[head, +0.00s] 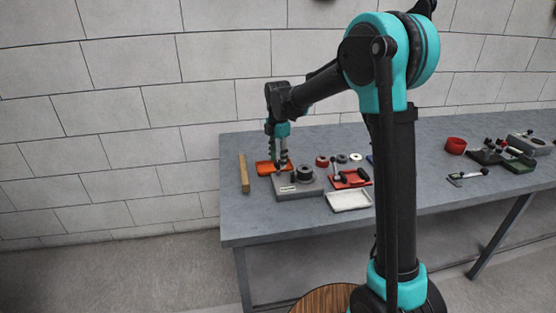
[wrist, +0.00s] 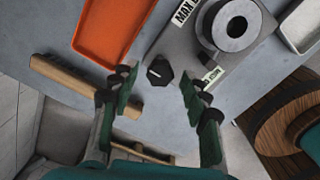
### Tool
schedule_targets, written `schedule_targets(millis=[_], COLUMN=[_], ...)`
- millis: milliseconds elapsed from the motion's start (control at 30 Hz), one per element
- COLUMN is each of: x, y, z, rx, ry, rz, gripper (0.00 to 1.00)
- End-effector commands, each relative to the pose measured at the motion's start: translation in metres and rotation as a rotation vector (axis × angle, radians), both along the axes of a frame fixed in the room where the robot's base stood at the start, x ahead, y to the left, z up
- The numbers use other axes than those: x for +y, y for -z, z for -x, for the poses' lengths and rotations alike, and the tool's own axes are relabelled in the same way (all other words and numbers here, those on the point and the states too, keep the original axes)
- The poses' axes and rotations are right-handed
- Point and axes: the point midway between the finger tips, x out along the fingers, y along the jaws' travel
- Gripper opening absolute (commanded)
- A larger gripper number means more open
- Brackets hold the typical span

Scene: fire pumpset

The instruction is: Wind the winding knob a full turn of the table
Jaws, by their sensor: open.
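A grey device (head: 297,188) with a black cylinder (head: 304,172) on top stands near the left end of the table. A small black knob with a white mark (wrist: 158,70) sits at the device's corner. My gripper (head: 281,163) points down over the device's left side. In the wrist view my gripper (wrist: 160,84) is open and empty, one finger on either side of the knob, with visible gaps. The knob's height relative to the fingertips is unclear.
An orange tray (head: 264,169) lies behind the device, and a wooden bar (head: 244,173) lies left of it. A white tray (head: 349,201) and a red tray with small parts (head: 350,179) stand to the right. A round wooden top (head: 326,299) is near the table's front.

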Motion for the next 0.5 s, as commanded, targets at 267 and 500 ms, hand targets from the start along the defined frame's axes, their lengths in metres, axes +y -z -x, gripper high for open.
schedule_targets(millis=[267, 500], x=[-0.0001, 0.0], y=[0.0051, 0.0049], z=[0.0003, 0.0002], rx=[0.0, 0.0], ry=[0.0, 0.0], rz=[0.0, 0.0], gripper=[0.46, 0.28])
